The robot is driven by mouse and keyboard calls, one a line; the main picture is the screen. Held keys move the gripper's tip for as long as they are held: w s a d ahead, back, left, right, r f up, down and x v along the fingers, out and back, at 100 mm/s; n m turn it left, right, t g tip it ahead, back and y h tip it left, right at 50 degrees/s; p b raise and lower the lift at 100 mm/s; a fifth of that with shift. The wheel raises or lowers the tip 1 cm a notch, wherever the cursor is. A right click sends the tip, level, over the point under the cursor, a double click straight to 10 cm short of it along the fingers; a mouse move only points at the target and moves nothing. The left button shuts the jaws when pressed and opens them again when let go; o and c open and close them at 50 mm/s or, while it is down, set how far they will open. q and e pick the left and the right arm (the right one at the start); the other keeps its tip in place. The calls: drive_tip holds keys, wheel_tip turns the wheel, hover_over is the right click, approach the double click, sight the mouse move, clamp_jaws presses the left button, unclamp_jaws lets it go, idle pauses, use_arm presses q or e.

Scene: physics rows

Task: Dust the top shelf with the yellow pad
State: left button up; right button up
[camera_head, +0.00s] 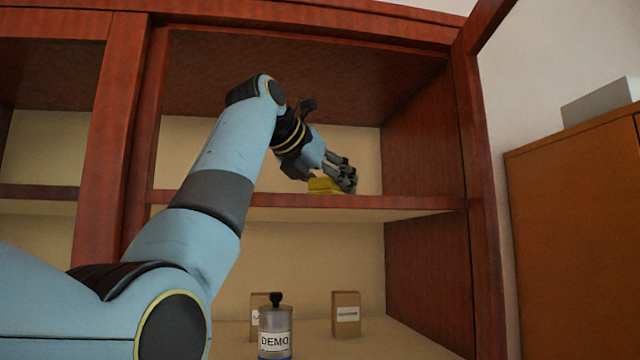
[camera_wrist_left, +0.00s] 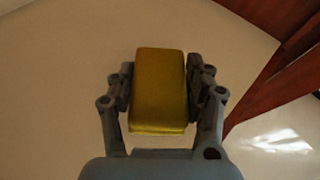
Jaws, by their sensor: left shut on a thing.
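The yellow pad (camera_head: 324,185) is at the top shelf (camera_head: 290,199) of the red-brown cabinet, toward its right side. My left gripper (camera_head: 345,178) is shut on the pad, reaching in over the shelf. In the left wrist view the pad (camera_wrist_left: 159,90) sits between the two fingers of my left gripper (camera_wrist_left: 160,88), one against each long side. The pale shelf surface (camera_wrist_left: 60,80) lies beyond the pad in that view. The head view does not clearly show whether the pad touches the shelf. My right gripper is not in view.
The lower compartment holds a bottle (camera_head: 275,335) labelled DEMO and a brown box (camera_head: 346,314), with another box (camera_head: 259,312) partly behind the bottle. The cabinet's right inner wall (camera_head: 425,135) bounds the shelf. An orange-brown cabinet (camera_head: 575,230) stands at the right. The top shelf looks otherwise bare.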

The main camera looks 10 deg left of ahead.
use_arm(q)
drive_tip(key=shift+w+d, duration=0.2)
drive_tip(key=shift+d, duration=0.65)
drive_tip(key=shift+w+d, duration=0.25)
drive_tip(key=shift+d, duration=0.6)
drive_tip(key=shift+w+d, duration=0.2)
drive_tip(key=shift+d, duration=0.65)
drive_tip(key=shift+s+a+f, duration=0.1)
drive_tip(key=shift+s+a, duration=0.1)
drive_tip(key=shift+a, duration=0.65)
drive_tip(key=shift+s+a, duration=0.25)
drive_tip(key=shift+a, duration=0.65)
drive_tip(key=shift+s+a+f, duration=0.1)
drive_tip(key=shift+s+a, duration=0.1)
drive_tip(key=shift+a, duration=0.65)
drive_tip(key=shift+s+a+r, duration=0.1)
drive_tip(key=shift+s+a, duration=0.6)
drive_tip(key=shift+a, duration=1.7)
drive_tip(key=shift+s+a+r, duration=0.1)
drive_tip(key=shift+s+a, duration=0.55)
drive_tip(key=shift+a, duration=1.7)
drive_tip(key=shift+s+a, duration=0.7)
drive_tip(key=shift+a, duration=1.7)
drive_tip(key=shift+w+d+f, duration=0.1)
drive_tip(key=shift+w+d, duration=0.15)
drive_tip(key=shift+d, duration=0.8)
drive_tip(key=shift+w+d, duration=0.25)
drive_tip(key=shift+d, duration=0.75)
